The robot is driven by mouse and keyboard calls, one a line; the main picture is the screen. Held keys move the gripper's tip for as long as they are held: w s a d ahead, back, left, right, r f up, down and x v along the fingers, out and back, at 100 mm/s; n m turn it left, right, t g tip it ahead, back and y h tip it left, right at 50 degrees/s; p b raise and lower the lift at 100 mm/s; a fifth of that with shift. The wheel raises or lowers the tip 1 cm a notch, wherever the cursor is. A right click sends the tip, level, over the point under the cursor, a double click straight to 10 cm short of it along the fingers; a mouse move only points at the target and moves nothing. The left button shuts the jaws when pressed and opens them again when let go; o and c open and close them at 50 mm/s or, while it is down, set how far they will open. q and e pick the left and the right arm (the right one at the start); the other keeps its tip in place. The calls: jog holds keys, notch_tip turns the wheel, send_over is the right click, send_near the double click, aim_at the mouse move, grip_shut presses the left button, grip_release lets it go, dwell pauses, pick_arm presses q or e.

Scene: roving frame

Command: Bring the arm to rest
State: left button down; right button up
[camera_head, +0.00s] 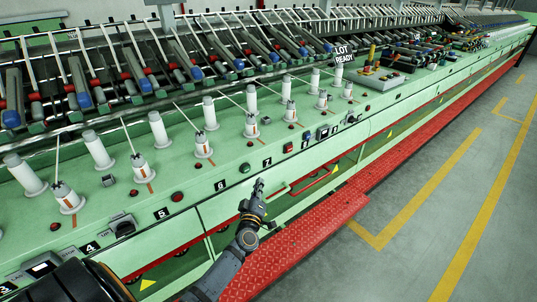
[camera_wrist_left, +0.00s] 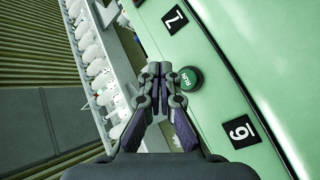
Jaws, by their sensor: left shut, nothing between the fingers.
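My left arm reaches in from the bottom of the head view, and its dark left gripper (camera_head: 259,183) is in front of the green machine's front panel. The gripper is shut and empty. The wrist view also shows its closed fingertips (camera_wrist_left: 161,70) just beside a green RUN button (camera_wrist_left: 190,78). In the head view this green button (camera_head: 244,168) sits a little above and left of the fingertips. I cannot tell whether the fingertips touch the panel. My right gripper is not in view.
The long green machine (camera_head: 207,203) carries white spools, numbered buttons and switches. A red step plate (camera_head: 310,235) lies along the machine's foot. Grey floor (camera_head: 440,190) with yellow lines is clear at right.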

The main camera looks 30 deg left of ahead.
pick_arm(q)
jog(key=s+d+f+m+g+h, duration=0.2)
jog(key=s+f+m, duration=0.1)
jog(key=f, duration=0.7)
jog(key=s+d+f+m+g+h, duration=0.1)
jog(key=s+d+f+m+h, duration=0.15)
jog(key=f, duration=0.75)
jog(key=s+d+f+m+g+h, duration=0.2)
jog(key=s+f+m+g, duration=0.35)
jog(key=s+f, duration=1.05)
jog(key=s+f+m+g, duration=0.1)
jog(key=s+f+g, duration=0.3)
jog(key=s, duration=0.9)
jog(key=s+f+m+g, duration=0.2)
jog(key=s+f, duration=0.6)
jog(key=s, duration=0.5)
jog(key=shift+s+d+m+g, duration=0.3)
jog(key=shift+d+g, duration=0.15)
jog(key=shift+g, duration=0.4)
jog(key=shift+w, duration=0.15)
